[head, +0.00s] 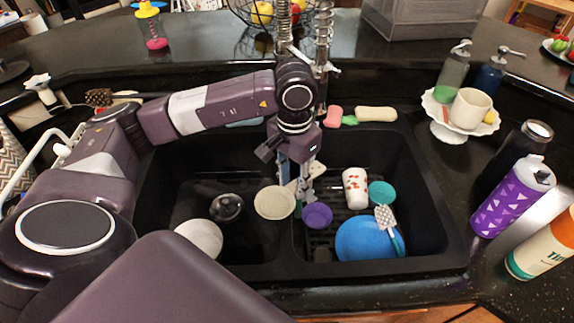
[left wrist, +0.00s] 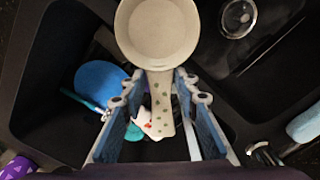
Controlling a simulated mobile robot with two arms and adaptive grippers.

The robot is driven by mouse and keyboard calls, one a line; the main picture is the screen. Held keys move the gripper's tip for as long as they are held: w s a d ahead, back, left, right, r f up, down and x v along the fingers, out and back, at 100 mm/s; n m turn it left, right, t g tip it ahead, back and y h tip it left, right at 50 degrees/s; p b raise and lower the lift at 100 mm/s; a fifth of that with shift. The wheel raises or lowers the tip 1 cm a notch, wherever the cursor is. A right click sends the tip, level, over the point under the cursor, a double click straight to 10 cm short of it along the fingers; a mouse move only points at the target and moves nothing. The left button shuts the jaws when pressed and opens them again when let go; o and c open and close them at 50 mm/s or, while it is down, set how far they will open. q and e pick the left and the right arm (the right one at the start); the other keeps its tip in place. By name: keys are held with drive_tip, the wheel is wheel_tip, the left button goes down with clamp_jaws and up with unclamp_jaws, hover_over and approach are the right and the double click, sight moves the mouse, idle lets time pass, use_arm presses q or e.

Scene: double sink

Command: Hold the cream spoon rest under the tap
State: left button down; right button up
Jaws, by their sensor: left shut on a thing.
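The cream spoon rest (head: 274,202) has a round bowl and a handle with green marks. My left gripper (head: 299,188) is shut on its handle, above the middle of the double sink (head: 425,190). In the left wrist view, the spoon rest's bowl (left wrist: 158,32) points away from the gripper (left wrist: 158,97), and its handle lies between the fingers. The tap (head: 322,45) has spring coils and rises behind my left wrist. My arm hides its lower part, so I cannot tell whether the bowl is under its outlet. My right gripper is not in view.
The right basin holds a blue plate (head: 362,240), slotted turner (head: 386,220), spotted cup (head: 355,187), teal cup (head: 382,193) and purple bowl (head: 318,215). The left basin holds a white bowl (head: 203,236) and glass (head: 226,207). Bottles and a cake stand (head: 440,118) line the right counter.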

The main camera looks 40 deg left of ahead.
use_arm(q)
drive_tip(key=shift+s+d+r+p, duration=0.3)
drive_tip(key=shift+s+d+r, duration=0.45)
drive_tip(key=shift+s+r, duration=0.3)
drive_tip(key=shift+s+d+r+p, duration=0.3)
drive_tip(key=shift+s+d+r, duration=0.4)
drive_tip(key=shift+s+r, duration=0.3)
